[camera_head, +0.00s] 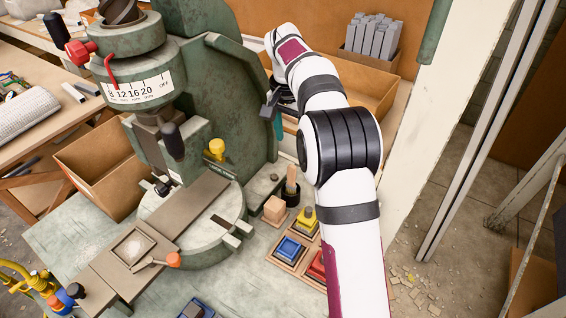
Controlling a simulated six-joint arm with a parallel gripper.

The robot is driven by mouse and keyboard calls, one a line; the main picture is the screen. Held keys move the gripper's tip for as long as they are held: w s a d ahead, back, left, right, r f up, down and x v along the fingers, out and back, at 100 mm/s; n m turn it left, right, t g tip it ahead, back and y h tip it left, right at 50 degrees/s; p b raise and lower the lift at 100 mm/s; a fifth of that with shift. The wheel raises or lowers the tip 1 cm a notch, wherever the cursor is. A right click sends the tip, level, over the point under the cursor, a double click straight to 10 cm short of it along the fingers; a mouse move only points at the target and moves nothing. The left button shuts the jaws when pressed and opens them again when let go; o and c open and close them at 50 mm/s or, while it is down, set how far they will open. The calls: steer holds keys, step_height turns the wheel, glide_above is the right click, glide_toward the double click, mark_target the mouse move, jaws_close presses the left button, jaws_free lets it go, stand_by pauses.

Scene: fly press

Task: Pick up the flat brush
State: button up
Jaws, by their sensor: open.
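My gripper (272,108) is at the far end of my white arm, beside the press column and above and behind the cup. Its dark fingers are partly hidden by my arm. It is open, and I see nothing held in it.
The green fly press (240,100) stands left of my gripper. A wooden block (275,208) and a tray with blue, yellow and red pieces (284,262) are near the cup. A cardboard box (350,85) is behind my arm. A square dish (152,240) lies front left.

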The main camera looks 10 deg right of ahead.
mark_target(292, 174)
steer(key=f, duration=1)
steer(key=w+d+f, duration=0.1)
steer(key=f, duration=0.3)
steer(key=shift+f, duration=0.4)
steer(key=shift+w, duration=0.1)
jaws_close()
